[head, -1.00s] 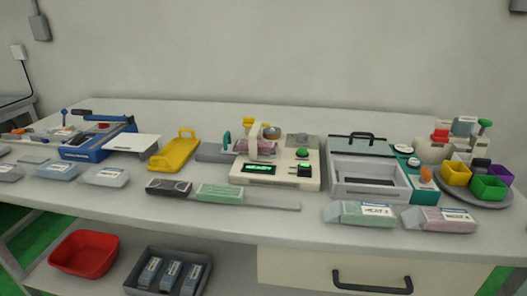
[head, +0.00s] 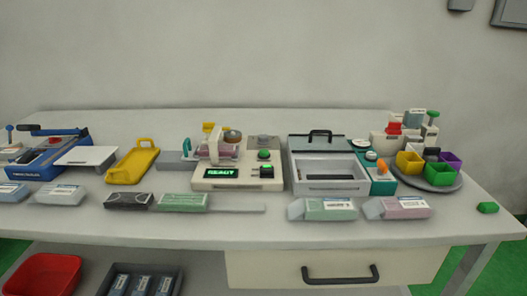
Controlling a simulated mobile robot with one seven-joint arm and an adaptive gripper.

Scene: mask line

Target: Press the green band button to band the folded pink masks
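The banding machine (head: 240,184) is a cream box near the middle of the table, with a lit green display (head: 221,173) that appears to read "READY". The round green button (head: 264,155) sits on its right side, and nothing touches it. The folded pink masks (head: 224,151) lie in the machine under its cream arch. My gripper does not show in the head view.
An open-topped white tray machine (head: 326,188) stands right of the bander. Pale green and pink packs (head: 402,208) lie in front of it. A turntable with coloured cups (head: 450,187) stands far right. A yellow tray (head: 132,167) and blue press (head: 45,160) stand left.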

